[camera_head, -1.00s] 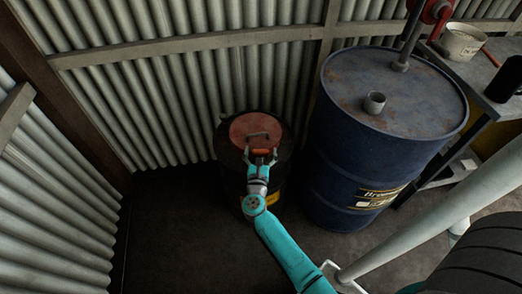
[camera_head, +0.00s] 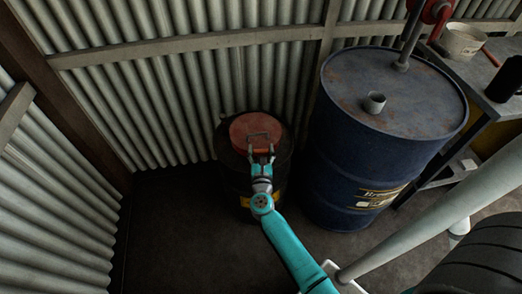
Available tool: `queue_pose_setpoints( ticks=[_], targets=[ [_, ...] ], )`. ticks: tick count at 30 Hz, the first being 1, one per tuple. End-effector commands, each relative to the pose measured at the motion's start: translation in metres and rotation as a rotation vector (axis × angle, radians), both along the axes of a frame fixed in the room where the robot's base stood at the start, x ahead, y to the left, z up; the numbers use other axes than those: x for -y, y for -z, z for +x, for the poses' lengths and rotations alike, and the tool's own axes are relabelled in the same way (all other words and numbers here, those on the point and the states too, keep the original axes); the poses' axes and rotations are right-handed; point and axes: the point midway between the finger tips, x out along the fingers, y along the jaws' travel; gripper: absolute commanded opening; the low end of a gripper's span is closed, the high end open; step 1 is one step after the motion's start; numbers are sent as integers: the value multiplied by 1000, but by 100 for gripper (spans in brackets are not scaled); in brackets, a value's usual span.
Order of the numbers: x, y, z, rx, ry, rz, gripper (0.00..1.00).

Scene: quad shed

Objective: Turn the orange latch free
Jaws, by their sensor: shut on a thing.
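A small dark drum (camera_head: 229,172) stands on the floor by the corrugated wall. It has a red-orange lid (camera_head: 243,126) with a thin dark handle (camera_head: 258,135). My gripper (camera_head: 261,150) is at the lid's near edge, its two fingers reaching forward and its jaws shut on the orange latch. The latch is mostly hidden among the fingers, and its exact angle cannot be told. The wrist and arm cover part of the drum's front, where a yellow label (camera_head: 245,202) shows.
A large blue drum (camera_head: 335,160) with a rusty top stands close on the right. A shelf or bench with a white bucket (camera_head: 462,41) and a dark cup (camera_head: 507,78) is at the far right. Corrugated walls are behind and left. The dark floor (camera_head: 175,230) to the left is clear.

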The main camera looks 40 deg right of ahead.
Motion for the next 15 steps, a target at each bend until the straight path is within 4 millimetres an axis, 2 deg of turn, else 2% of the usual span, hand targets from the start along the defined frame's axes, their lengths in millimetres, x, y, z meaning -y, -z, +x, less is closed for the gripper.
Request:
queue_pose_setpoints(
  ticks=[7,15],
  targets=[
    [2,-1,-1,2,-130,-2,31],
    [0,-1,0,0,-182,0,31]
  ],
)
